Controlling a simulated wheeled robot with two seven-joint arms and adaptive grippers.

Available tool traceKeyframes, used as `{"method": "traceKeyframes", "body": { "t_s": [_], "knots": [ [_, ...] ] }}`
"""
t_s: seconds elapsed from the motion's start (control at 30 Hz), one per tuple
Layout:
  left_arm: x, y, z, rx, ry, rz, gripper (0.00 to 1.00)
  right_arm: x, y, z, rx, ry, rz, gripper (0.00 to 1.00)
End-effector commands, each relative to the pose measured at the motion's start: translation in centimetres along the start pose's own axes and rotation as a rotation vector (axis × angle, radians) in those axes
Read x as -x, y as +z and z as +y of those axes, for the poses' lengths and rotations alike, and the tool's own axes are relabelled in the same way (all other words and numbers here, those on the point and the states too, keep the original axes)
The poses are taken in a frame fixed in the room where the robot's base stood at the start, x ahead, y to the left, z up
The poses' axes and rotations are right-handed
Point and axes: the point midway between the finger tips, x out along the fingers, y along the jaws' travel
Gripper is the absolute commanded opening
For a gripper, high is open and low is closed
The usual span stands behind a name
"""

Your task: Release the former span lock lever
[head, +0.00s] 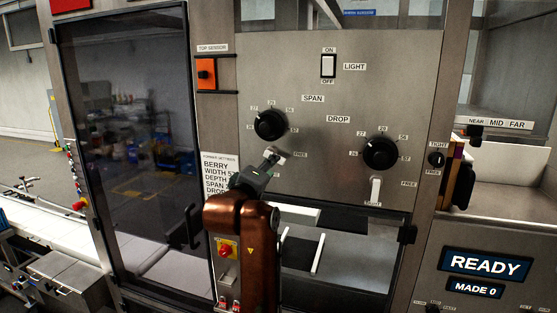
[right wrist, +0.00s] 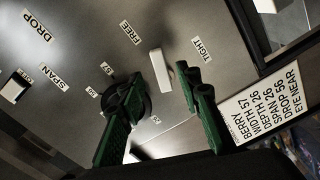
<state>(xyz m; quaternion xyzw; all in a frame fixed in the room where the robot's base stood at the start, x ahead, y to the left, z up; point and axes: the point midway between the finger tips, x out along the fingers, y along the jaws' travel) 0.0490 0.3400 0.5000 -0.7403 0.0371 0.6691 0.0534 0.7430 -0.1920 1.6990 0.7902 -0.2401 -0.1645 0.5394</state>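The span lock lever is a short white bar (right wrist: 161,71) below the span knob, between the FREE label (right wrist: 130,33) and the TIGHT label (right wrist: 201,50) in the right wrist view. Which label it points at is not clear. My right gripper (right wrist: 160,112) has its green fingers apart, one on each side of the lever's near end. Contact cannot be told. In the head view the right gripper (head: 266,163) reaches the panel just under the span knob (head: 270,125) and hides most of the lever and its TIGHT label. My left gripper is not in view.
The drop knob (head: 380,153) and the drop lock lever (head: 375,189), hanging down toward TIGHT, are to the right. A settings sheet (head: 216,178) is left of the gripper. A dark glass door (head: 130,130) stands at left. A READY display (head: 485,264) is lower right.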

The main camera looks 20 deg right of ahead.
Motion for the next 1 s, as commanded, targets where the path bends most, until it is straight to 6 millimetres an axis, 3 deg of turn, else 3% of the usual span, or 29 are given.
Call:
{"method": "traceKeyframes", "body": {
  "t_s": [0.3, 0.5, 0.83, 1.0],
  "knots": [
    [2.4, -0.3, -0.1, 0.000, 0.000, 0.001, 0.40, -5.0, 0.2, 0.3, 0.004, 0.002, -0.006, 0.32],
    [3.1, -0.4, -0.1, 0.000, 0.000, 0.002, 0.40, -6.9, 0.1, 0.2, 0.004, 0.002, -0.004, 0.32],
    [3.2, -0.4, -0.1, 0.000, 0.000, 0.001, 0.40, -7.3, 0.2, 0.0, 0.003, 0.003, -0.003, 0.32],
    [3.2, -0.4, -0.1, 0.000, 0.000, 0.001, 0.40, -7.3, 0.2, 0.0, 0.003, 0.003, -0.003, 0.21]
  ]
}}
